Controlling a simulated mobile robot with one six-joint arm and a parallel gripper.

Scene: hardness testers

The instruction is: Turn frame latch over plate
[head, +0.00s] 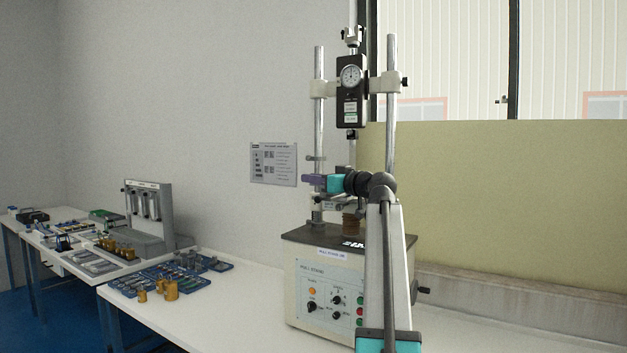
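The tester (300,268) is a cream box with a dark top, two upright metal posts and a dial gauge (350,76) on a crosshead. A small grey piece (316,158) sits at the left post; it may be the frame latch, but I cannot be sure. A small plate-like part (333,203) shows between the posts above a brown coiled column (351,222). My gripper (309,180), behind a teal wrist section, is in front of the left post at about the height between these parts. Its fingers are too small to tell open from shut. My arm hides much of the right post's lower part.
A white table (235,305) carries the tester. Blue trays (160,280) with small parts and brass weights (171,290) lie to its left. A second table (60,262) holds a grey stand (150,215) and more parts.

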